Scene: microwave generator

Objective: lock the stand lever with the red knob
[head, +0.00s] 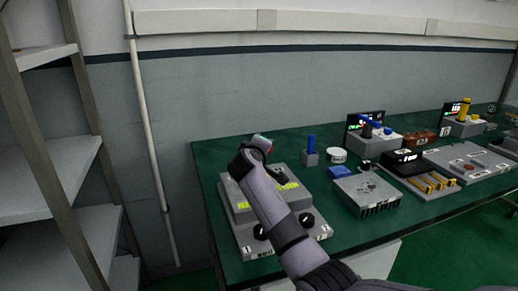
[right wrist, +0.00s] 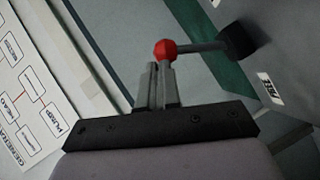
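The red knob (right wrist: 165,50) is a ball on the end of a grey lever rod (right wrist: 203,46), which runs right to a black hub (right wrist: 240,40) in the right wrist view. My right gripper (right wrist: 158,68) has its two narrow fingers close together, with the knob right at their tips. The knob seems beyond the tips rather than between them; contact is unclear. In the head view my right gripper (head: 262,142) is over the back of a grey stepped unit (head: 240,215) with yellow labels. My arm hides much of that unit. My left gripper is not in view.
The green table (head: 212,180) holds a blue upright piece (head: 311,144), a white round part (head: 337,155) and a finned grey box (head: 367,192) right of my arm. Grey shelves (head: 62,175) stand left. A diagram sheet (right wrist: 28,85) shows in the wrist view.

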